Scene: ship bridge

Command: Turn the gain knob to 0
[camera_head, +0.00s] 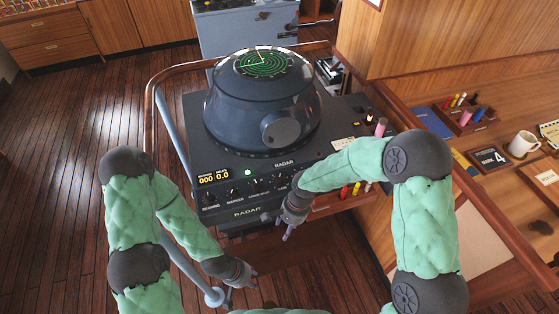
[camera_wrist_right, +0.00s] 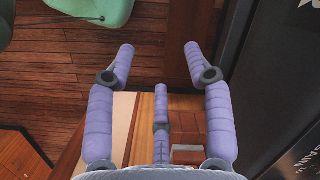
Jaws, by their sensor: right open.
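The radar console (camera_head: 290,155) stands in the middle of the head view with a row of small dark knobs (camera_head: 255,182) along its sloped front. The labels are too small for me to tell surely which is the gain knob; the right end of the row is close to my right gripper. My right gripper (camera_head: 278,226) hangs in front of the console's right front, apart from the knobs. In the right wrist view its fingers (camera_wrist_right: 158,62) are spread and empty. My left gripper (camera_head: 241,294) is low in front of the console, with fingers apart and nothing between them.
A round radar scope (camera_head: 262,100) with a green screen tops the console. A rail (camera_head: 151,120) runs around its left side. A wooden desk at right holds a white mug (camera_head: 522,144) and a pen tray (camera_head: 465,118). The wooden floor (camera_head: 80,180) at left is clear.

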